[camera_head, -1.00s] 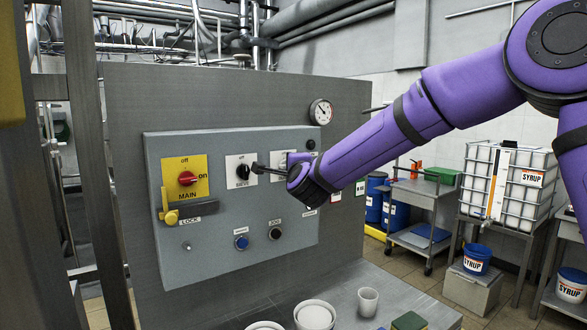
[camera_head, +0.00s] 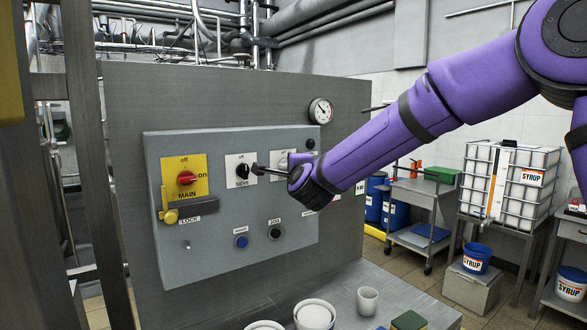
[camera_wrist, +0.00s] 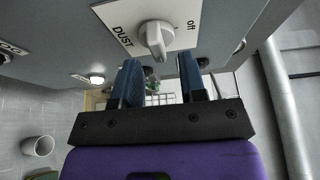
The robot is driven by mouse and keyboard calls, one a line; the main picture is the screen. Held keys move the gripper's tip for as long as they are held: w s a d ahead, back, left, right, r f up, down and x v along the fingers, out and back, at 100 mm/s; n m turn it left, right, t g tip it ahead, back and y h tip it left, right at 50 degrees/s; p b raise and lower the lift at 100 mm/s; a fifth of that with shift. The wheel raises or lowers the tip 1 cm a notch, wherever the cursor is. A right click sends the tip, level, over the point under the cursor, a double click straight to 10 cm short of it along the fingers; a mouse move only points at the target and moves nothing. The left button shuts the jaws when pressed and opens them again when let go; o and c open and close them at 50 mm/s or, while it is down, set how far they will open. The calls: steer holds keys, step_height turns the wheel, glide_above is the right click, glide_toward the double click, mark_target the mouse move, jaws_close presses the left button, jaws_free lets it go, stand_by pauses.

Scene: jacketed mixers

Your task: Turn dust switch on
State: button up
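The dust switch is a pale rotary knob (camera_wrist: 155,38) on a white plate lettered DUST and off, seen at the top of the wrist view. In the head view its plate (camera_head: 280,159) is partly hidden behind my gripper. My gripper (camera_wrist: 160,64) is open, with two blue-padded fingers apart and nothing between them. The knob shows just ahead of the gap between the fingertips; contact cannot be told. In the head view the dark fingers (camera_head: 262,169) lie in front of the panel, between the sieve and dust plates.
The grey control panel (camera_head: 215,213) also carries a red main switch (camera_head: 187,178) on a yellow plate, a black sieve knob (camera_head: 242,171), a yellow lock lever (camera_head: 170,215) and a blue button (camera_head: 241,242). White bowls (camera_head: 314,314) and a cup (camera_head: 368,300) stand on the bench below.

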steer(key=v, duration=0.9)
steer(key=s+d+f+n+g+h, duration=0.2)
steer(key=s+d+n+g, duration=0.4)
steer(key=s+d, duration=0.8)
steer(key=s+d+f+n+g+h, duration=0.1)
steer(key=s+d+n+g, duration=0.5)
steer(key=s+d, duration=0.9)
steer(key=s+f+n, duration=0.1)
steer(key=s+n, duration=0.2)
steer(key=s, duration=0.3)
steer(key=shift+f+n+h, duration=0.2)
steer(key=shift+n+h, duration=0.2)
steer(key=shift+w+a, duration=0.1)
